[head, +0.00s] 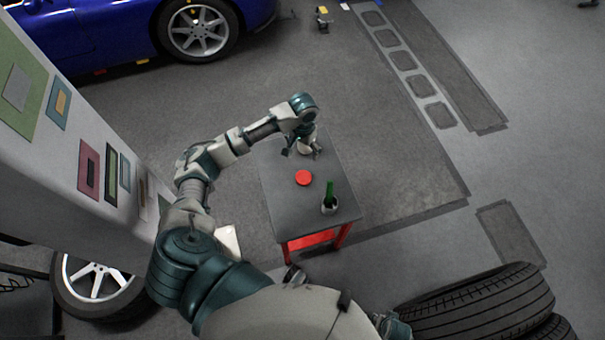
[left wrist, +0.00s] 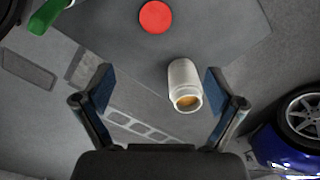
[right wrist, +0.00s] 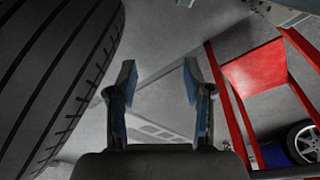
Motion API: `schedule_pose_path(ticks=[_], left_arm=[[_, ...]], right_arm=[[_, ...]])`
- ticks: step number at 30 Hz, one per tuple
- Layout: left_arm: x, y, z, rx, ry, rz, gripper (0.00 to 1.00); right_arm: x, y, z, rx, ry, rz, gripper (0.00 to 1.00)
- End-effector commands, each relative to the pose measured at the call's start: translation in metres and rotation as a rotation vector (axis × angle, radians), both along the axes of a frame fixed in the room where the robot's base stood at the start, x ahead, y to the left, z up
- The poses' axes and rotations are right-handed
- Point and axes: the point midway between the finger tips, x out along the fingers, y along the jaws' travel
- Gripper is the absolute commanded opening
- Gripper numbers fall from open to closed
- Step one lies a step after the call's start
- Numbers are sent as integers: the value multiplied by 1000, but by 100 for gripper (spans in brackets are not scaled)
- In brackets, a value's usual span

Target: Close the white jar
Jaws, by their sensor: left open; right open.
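The white jar (left wrist: 184,80) stands on the grey table top without a lid, and brownish contents show through its open mouth. In the head view the jar (head: 305,147) is partly hidden by my left gripper (head: 301,151). In the left wrist view my left gripper (left wrist: 160,82) is open, with the jar between its fingers in the picture, nearer the right finger; contact cannot be told. A round red lid (head: 304,178) lies flat on the table, apart from the jar, and also shows in the left wrist view (left wrist: 155,17). My right gripper (right wrist: 160,78) is open and empty.
The small table (head: 284,205) has red legs. Black tyres (head: 480,308) lie at lower right, close to my right gripper. A blue car (head: 120,35) stands behind.

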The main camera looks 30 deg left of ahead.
Motion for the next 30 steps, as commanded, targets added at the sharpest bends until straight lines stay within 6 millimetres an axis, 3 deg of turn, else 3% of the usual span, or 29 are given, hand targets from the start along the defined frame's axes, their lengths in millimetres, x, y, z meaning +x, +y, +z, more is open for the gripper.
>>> schedule_pose_path(ticks=[6, 9, 18, 21, 30], left_arm=[[2, 4, -16, -7, 4, 0, 94], [0, 6, -37, -9, 6, 1, 94], [0, 4, -102, -8, 7, 0, 94], [0, 3, -116, -6, 5, 0, 94], [1, 2, -125, -5, 1, -1, 94]], right_arm=[[-8, -4, -2, -7, 17, 0, 51], [1, -4, 17, -5, -6, -2, 51], [4, -2, 63, -2, -18, -7, 51], [3, -3, 76, 0, -20, -7, 51], [2, -4, 89, 1, -22, -8, 51]])
